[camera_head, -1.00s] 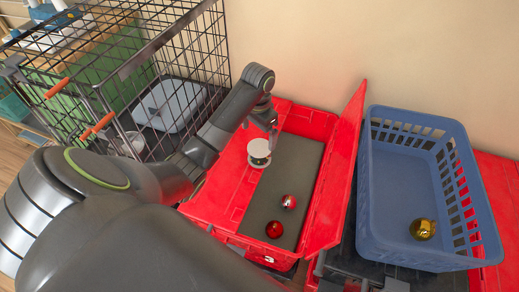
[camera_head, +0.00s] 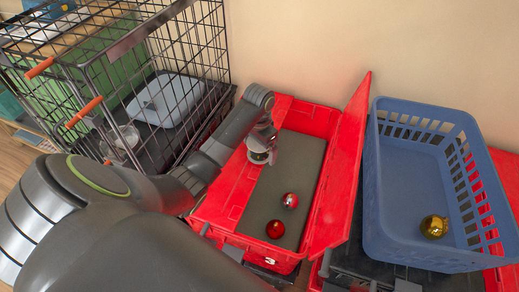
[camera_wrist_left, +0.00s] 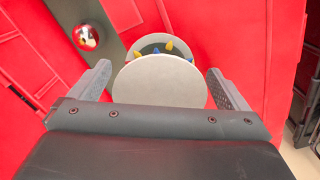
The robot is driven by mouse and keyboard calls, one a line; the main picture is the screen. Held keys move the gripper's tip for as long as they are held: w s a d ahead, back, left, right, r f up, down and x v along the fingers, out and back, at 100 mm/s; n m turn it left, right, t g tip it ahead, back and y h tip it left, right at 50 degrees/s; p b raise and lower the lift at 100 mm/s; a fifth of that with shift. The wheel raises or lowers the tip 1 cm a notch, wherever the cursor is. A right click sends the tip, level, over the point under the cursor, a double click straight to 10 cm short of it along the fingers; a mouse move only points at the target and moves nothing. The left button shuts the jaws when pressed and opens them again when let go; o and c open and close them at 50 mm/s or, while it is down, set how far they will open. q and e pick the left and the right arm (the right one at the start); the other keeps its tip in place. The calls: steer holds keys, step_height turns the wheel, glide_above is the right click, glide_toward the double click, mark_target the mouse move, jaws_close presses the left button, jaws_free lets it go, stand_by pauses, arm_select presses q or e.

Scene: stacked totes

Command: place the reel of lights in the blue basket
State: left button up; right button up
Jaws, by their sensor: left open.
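The reel of lights (camera_head: 259,156) is a pale spool standing in the open red tote, on the left edge of its grey floor. In the left wrist view its round white end disc (camera_wrist_left: 160,82) faces me, with small yellow and blue bulbs (camera_wrist_left: 168,46) behind it. My left gripper (camera_wrist_left: 158,70) is open, one finger on each side of the disc, with small gaps. In the head view the gripper partly hides the reel. The blue basket (camera_head: 385,215) stands right of the tote, holding a gold ball (camera_head: 433,226). My right gripper is out of view.
The red tote (camera_head: 225,205) has a raised lid (camera_head: 345,165) between it and the basket. A silver-red ball (camera_head: 289,200) and a red ball (camera_head: 275,229) lie in the tote. A black wire cage (camera_head: 180,60) stands at left.

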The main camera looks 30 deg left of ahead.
arm_select(q)
steer(key=shift+c, duration=0.5)
steer(key=c, duration=1.1)
step_height(320, 180, up, 8)
steer(key=p, duration=0.3)
steer(key=shift+p, duration=0.4)
steer(key=shift+c, duration=0.2)
steer(key=shift+r+p, duration=1)
steer(key=shift+p, duration=0.1)
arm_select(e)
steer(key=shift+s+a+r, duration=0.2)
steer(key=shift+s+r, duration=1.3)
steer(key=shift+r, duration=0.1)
